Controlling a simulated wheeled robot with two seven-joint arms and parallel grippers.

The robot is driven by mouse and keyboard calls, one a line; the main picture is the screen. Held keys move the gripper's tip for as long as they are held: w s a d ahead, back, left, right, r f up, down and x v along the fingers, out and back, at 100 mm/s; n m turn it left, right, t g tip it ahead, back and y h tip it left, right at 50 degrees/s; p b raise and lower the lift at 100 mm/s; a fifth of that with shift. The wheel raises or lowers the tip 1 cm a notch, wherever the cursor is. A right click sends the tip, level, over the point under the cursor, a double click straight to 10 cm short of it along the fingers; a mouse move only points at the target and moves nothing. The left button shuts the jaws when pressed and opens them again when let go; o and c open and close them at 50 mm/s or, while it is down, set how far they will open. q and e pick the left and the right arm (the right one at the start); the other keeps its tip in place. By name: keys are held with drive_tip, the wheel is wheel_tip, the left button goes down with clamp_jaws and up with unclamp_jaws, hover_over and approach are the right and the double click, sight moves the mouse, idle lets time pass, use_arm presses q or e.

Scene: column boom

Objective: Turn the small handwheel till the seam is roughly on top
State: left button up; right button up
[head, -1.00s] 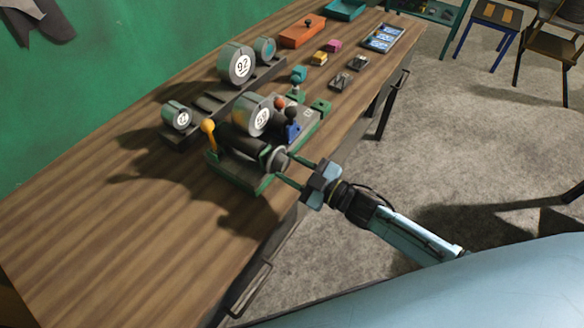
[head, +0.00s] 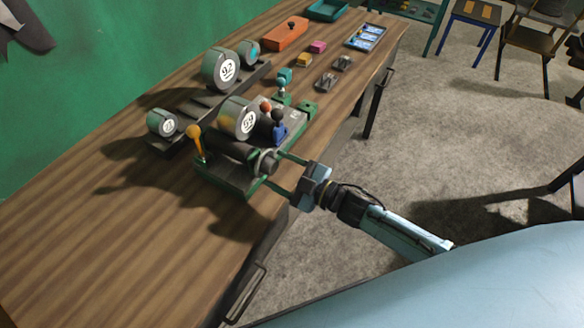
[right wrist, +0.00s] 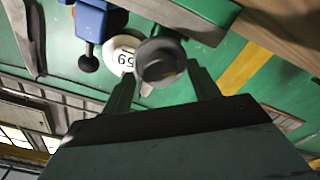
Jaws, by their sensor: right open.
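The small handwheel (head: 266,162) is a grey round piece at the near end of a dark horizontal cylinder on a green-based machine (head: 232,178). My right gripper (head: 272,168) is open, with one green finger on each side of the wheel and gaps visible. In the right wrist view the wheel (right wrist: 160,62) shows as a dark disc with a paler rim, between and just beyond the fingertips (right wrist: 163,82). I cannot make out the seam in either view. My left gripper is out of view.
A drum marked 59 (head: 238,118) stands behind the wheel, beside a blue block with a dark knob (head: 278,128). An orange-knobbed lever (head: 196,138) rises at the machine's left. The wooden bench (head: 120,235) is clear at the front left.

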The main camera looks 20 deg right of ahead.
drive_tip(key=v, duration=1.3)
drive_tip(key=shift+b, duration=0.4)
drive_tip(key=s+d+f+m+g+h+b, duration=0.1)
drive_tip(key=s+d+f+m+h, duration=0.15)
drive_tip(key=f, duration=0.65)
drive_tip(key=s+d+f+m+g+h+b, duration=0.1)
drive_tip(key=s+d+f+m+g+h, duration=0.2)
drive_tip(key=f, duration=0.6)
drive_tip(key=s+d+f+m+h+b, duration=0.1)
drive_tip(key=d+f+m+h, duration=0.2)
drive_tip(key=f, duration=0.7)
drive_tip(key=s+a+f+m+g+h+b, duration=0.1)
drive_tip(key=s+f+g, duration=0.3)
drive_tip(key=s+f, duration=0.5)
drive_tip(key=s+a+f+m+g+h+b, duration=0.1)
drive_tip(key=s+a+f+m+g, duration=0.2)
drive_tip(key=s+f, duration=0.5)
drive_tip(key=s+a+g, duration=0.1)
drive_tip(key=s+g, duration=0.1)
drive_tip(key=s, duration=0.6)
drive_tip(key=shift+s+a+f+b, duration=0.3)
drive_tip(key=shift+s+a+f, duration=0.05)
drive_tip(key=shift+h, duration=0.25)
